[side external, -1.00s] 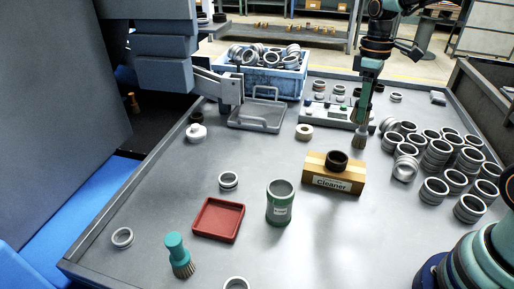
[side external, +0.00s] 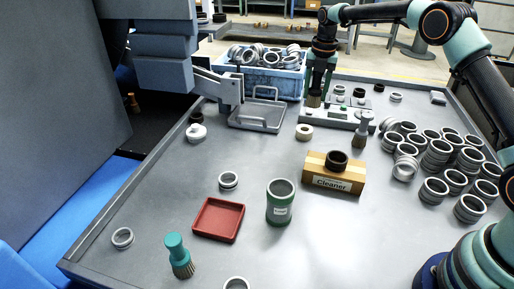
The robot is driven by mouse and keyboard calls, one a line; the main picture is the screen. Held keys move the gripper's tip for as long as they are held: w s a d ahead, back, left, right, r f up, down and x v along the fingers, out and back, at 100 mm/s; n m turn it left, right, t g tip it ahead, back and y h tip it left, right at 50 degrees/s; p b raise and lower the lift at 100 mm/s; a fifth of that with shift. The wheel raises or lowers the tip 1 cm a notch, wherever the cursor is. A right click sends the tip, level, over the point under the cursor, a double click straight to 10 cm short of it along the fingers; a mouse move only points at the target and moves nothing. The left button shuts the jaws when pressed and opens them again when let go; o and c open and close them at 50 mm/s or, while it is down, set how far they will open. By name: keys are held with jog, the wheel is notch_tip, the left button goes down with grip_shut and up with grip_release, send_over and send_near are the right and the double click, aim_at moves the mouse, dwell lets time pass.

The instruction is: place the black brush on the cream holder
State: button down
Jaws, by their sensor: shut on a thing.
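My gripper (side external: 317,82) is shut on the black brush, above the left end of the long, light-coloured holder (side external: 337,119). The brush's dark brown bristles (side external: 313,101) point down beneath the fingers. Its handle is mostly hidden by the gripper. The brush is upright or nearly so. I cannot tell whether its bristles touch the holder. Small grey and dark pieces sit along the back of the holder.
A grey-handled brush (side external: 361,131) stands at the holder's right end. Stacked metal rings (side external: 437,153) crowd the right side. The wooden Cleaner block (side external: 334,175), green can (side external: 280,204), red tray (side external: 218,220) and teal brush (side external: 178,255) are nearer. A blue crate (side external: 262,82) stands behind.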

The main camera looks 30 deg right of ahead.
aim_at(304, 127)
jog(key=shift+w+a+f+n, duration=0.1)
jog(key=shift+w+f+n, duration=0.45)
jog(key=shift+f, duration=1.05)
jog(key=shift+w+d+f+n, duration=0.1)
jog(key=shift+w+f+n, duration=0.1)
jog(key=shift+f+n, duration=1)
jog(key=shift+w+a+f+n, duration=0.1)
jog(key=shift+w+f+n, duration=0.25)
jog(key=shift+f, duration=1.6)
jog(key=shift+f, duration=0.1)
jog(key=shift+c, duration=1.4)
grip_release()
